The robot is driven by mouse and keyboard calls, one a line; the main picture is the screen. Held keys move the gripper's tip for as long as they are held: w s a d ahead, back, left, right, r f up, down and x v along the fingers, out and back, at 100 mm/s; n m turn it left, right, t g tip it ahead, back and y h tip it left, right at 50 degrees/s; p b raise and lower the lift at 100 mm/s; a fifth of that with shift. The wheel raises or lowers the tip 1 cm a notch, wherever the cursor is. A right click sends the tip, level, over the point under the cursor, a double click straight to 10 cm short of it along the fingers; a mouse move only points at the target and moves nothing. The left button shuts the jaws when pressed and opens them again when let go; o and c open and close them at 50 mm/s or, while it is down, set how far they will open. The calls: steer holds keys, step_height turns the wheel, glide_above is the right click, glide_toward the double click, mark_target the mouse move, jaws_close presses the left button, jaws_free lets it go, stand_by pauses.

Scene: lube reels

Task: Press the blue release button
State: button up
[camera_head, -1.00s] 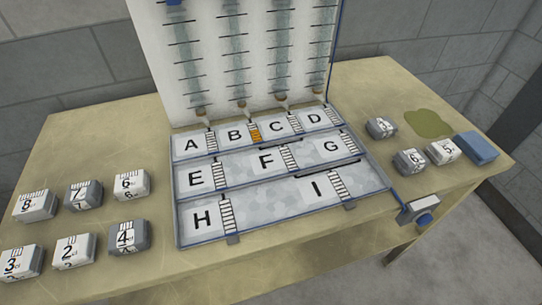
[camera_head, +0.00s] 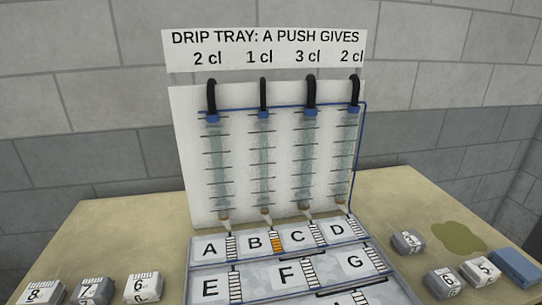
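The blue release button does not show now; the view ends above the table's front edge. A white panel (camera_head: 181,150) stands upright with several clear graduated tubes, each with a blue cap (camera_head: 212,118) and a black hose on top. A thin blue line (camera_head: 361,150) runs along the top of the panel and down its right side. Below is the tray (camera_head: 320,258) with plates lettered A to G in view, split by striped strips; the strip between B and C has an orange part (camera_head: 277,245). My gripper is not in view.
A sign (camera_head: 265,50) above reads "DRIP TRAY: A PUSH GIVES 2 cl, 1 cl, 3 cl, 2 cl". Numbered grey-white blocks (camera_head: 92,291) stand left and right on the table (camera_head: 120,225). A blue block (camera_head: 515,267) and an olive stain (camera_head: 458,238) are at right.

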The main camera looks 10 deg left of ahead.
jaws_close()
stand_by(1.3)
